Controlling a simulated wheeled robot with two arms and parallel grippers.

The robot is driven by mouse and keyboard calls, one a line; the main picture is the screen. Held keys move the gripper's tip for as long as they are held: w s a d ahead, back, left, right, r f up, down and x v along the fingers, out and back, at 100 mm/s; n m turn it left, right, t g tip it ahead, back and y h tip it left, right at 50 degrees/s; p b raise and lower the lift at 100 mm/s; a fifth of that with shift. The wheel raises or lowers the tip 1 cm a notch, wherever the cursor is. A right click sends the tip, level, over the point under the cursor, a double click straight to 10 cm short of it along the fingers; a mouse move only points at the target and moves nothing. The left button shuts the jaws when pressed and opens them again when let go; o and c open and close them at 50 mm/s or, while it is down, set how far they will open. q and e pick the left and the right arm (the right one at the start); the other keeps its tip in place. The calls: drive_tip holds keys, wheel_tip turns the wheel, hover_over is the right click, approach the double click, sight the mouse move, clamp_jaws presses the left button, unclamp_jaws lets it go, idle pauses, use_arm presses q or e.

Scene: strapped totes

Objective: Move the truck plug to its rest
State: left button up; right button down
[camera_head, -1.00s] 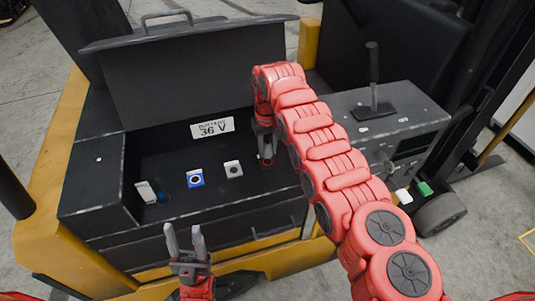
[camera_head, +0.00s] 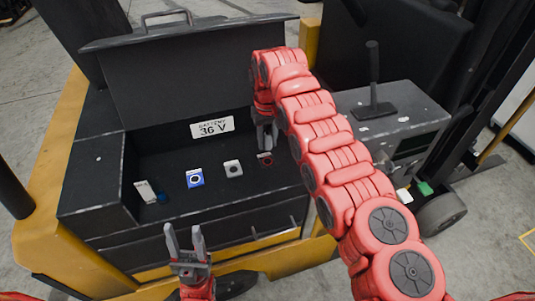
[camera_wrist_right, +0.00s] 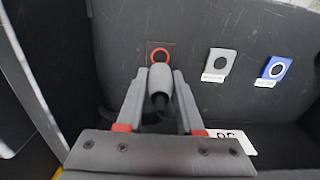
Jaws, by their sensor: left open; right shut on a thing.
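My right gripper (camera_head: 264,135) is inside the black battery compartment, in front of its back wall. In the right wrist view it (camera_wrist_right: 158,98) is shut on a grey, rounded truck plug (camera_wrist_right: 158,75), with a dark cable end towards the camera. Just beyond the plug is a dark square holder with a red ring (camera_wrist_right: 160,55), which also shows in the head view (camera_head: 265,158). Whether the plug touches this holder cannot be told. My left gripper (camera_head: 186,240) is open and empty in front of the truck.
A grey holder (camera_head: 233,168) and a blue holder (camera_head: 195,178) lie left of the red-ringed one. A pale tilted piece (camera_head: 145,191) is at the compartment's left end. The raised lid (camera_head: 190,80) stands behind. A black lever (camera_head: 373,75) rises on the right.

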drive_tip(key=shift+r, duration=0.75)
wheel_tip(320, 180, up, 5)
drive_tip(key=p, duration=0.2)
drive_tip(key=shift+f+p, duration=0.2)
drive_tip(key=shift+p, duration=0.1)
drive_tip(key=shift+f, duration=0.1)
